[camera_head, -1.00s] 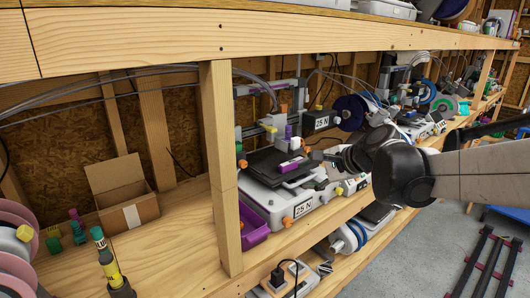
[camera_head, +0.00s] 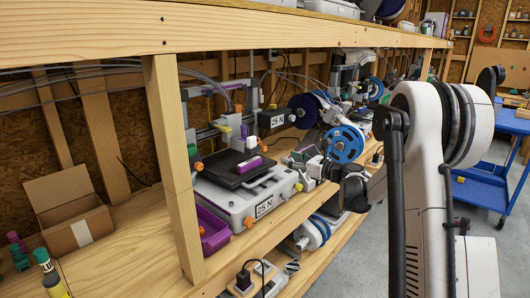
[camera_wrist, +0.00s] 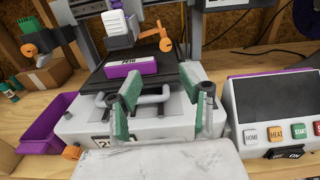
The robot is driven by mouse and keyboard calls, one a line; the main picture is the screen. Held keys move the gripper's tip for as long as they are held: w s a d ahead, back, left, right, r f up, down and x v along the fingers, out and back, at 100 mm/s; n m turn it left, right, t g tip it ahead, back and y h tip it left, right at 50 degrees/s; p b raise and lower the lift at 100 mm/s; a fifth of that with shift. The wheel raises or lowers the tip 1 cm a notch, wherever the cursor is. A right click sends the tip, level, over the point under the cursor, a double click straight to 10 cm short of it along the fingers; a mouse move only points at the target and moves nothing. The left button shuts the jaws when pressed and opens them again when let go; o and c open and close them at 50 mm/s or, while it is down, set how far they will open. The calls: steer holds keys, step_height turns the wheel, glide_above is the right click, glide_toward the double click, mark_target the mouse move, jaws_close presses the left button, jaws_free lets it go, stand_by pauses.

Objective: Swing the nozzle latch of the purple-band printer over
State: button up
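The printer with the purple band (camera_head: 244,131) on its print head stands on the bench left of centre in the head view. In the wrist view its white print head (camera_wrist: 118,28) hangs above the dark bed, with an orange latch lever (camera_wrist: 163,40) at its right side. The lever also shows in the head view (camera_head: 262,147). A purple block (camera_wrist: 137,66) lies on the bed. My gripper (camera_wrist: 160,88) is open and empty, its green-padded fingers apart in front of the bed. In the head view my gripper (camera_head: 312,168) is by the printer's right side.
A control panel with buttons (camera_wrist: 275,115) stands to the right of my fingers. A purple bin (camera_wrist: 50,122) is at the left. A wooden post (camera_head: 174,170) stands left of the printer. An open cardboard box (camera_head: 75,220) and filament spools (camera_head: 344,143) flank it.

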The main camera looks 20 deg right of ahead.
mark_target(266, 149)
steer(key=shift+m, duration=0.3)
steer(key=x, duration=0.9)
steer(key=d+x, duration=0.1)
steer(key=x, duration=0.3)
steer(key=shift+w+a+f, duration=0.1)
steer(key=shift+w+a, duration=0.1)
steer(key=shift+w, duration=0.4)
steer(key=shift+c, duration=0.5)
jaws_close()
